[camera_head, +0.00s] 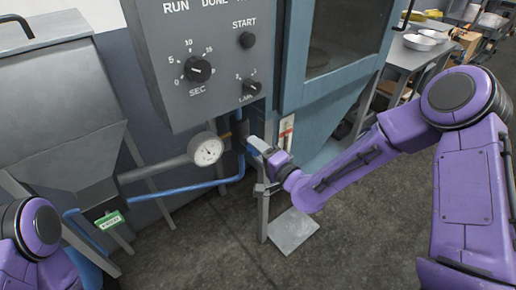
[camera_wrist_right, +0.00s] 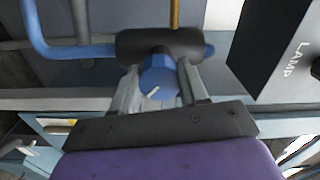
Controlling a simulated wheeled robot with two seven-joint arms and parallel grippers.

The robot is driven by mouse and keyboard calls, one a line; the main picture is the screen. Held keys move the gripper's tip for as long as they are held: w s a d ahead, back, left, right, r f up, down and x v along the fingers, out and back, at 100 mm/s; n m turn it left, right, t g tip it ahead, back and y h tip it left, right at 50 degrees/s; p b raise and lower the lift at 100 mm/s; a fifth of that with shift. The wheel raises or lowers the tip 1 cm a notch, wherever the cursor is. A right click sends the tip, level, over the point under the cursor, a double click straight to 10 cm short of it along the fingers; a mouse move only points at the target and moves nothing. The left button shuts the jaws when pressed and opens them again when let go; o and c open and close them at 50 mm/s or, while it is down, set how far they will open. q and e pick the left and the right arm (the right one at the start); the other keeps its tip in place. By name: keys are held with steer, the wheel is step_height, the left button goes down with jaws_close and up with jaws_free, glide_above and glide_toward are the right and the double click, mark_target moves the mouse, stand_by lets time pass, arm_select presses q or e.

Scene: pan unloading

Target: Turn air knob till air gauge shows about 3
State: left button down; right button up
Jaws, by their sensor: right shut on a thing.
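The air gauge (camera_head: 206,149) is a round white dial on the grey pipe, below the control box. Its needle is too small to read. The air knob (camera_wrist_right: 158,78) is blue with a white mark, on a dark valve body (camera_wrist_right: 160,45) in the right wrist view. My right gripper (camera_head: 256,145) reaches the valve beside the gauge. In the right wrist view its two fingers (camera_wrist_right: 158,85) are shut on the knob, one on each side. In the head view the gripper hides the knob. My left arm shows at the lower left, but its gripper is out of view.
The grey control box (camera_head: 215,107) with its SEC dial (camera_head: 198,69), START button (camera_head: 247,40) and LAMP knob (camera_head: 251,87) hangs just above the gripper. A blue pipe (camera_head: 165,195) runs below the gauge. A green tag (camera_head: 109,220) is at left. Floor is open in front.

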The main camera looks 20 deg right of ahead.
steer(key=shift+m, duration=0.6)
steer(key=o, duration=1.1)
steer(key=shift+c, duration=0.2)
steer(key=shift+d, duration=0.1)
steer(key=b+v, duration=0.1)
steer(key=v, duration=0.9)
steer(key=shift+s, duration=0.25)
